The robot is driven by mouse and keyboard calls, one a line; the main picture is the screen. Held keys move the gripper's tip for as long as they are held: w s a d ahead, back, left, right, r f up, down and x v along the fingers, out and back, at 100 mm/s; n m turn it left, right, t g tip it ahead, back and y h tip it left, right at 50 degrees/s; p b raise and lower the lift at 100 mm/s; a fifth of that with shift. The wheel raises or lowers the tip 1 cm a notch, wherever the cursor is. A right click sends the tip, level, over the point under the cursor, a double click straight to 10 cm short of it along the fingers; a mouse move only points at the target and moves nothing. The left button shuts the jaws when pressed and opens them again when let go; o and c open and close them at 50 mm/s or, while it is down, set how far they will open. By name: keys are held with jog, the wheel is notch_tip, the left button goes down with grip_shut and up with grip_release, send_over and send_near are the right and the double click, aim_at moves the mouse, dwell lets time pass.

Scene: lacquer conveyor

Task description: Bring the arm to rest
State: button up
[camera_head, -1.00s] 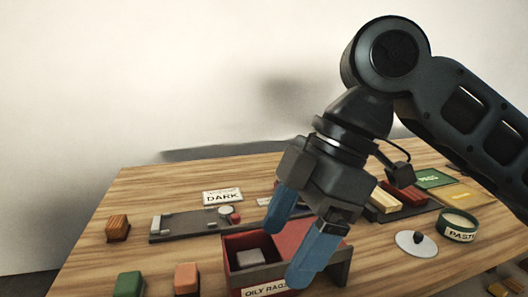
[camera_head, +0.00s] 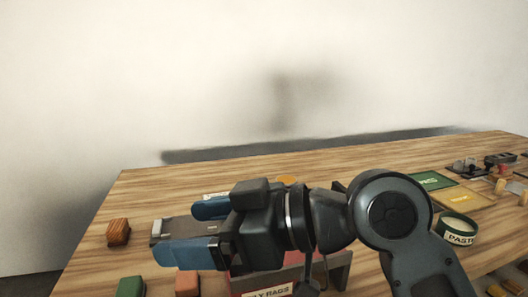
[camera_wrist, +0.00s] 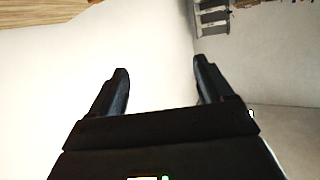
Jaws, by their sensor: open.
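My gripper (camera_head: 185,228) points left in the head view, with its two blue fingers apart and nothing between them. It appears above the wooden table (camera_head: 300,160) and hides part of the dark conveyor strip and the red bin behind it. My arm is folded low at the right of the gripper in the head view.
A brown block (camera_head: 118,232), a green block (camera_head: 131,287) and an orange block (camera_head: 188,283) stand at the left. The red oily rags bin (camera_head: 270,290) is partly hidden. A paste tub (camera_head: 458,229), a green pad (camera_head: 431,181) and a yellow pad (camera_head: 462,197) lie at the right.

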jog(key=s+d+f+m+t+h+p, duration=0.1)
jog(key=s+d+f+m+t+h, duration=0.4)
jog(key=d+f+m+t, duration=0.3)
jog(key=s+d+f+m+t+h+p, duration=0.1)
jog(key=s+d+f+m+t+h, duration=0.35)
jog(key=d+f+m, duration=0.4)
jog(key=s+d+h, duration=0.1)
jog(key=s+d, duration=0.3)
jog(key=s, duration=0.3)
jog(key=s+d+h, duration=0.2)
jog(key=s+d, duration=0.2)
jog(key=s, duration=0.4)
jog(key=s+d+n+h+p, duration=0.1)
jog(key=s+d, duration=0.3)
jog(key=s, duration=0.4)
jog(key=shift+d+h, duration=0.4)
jog(key=shift+h, duration=0.15)
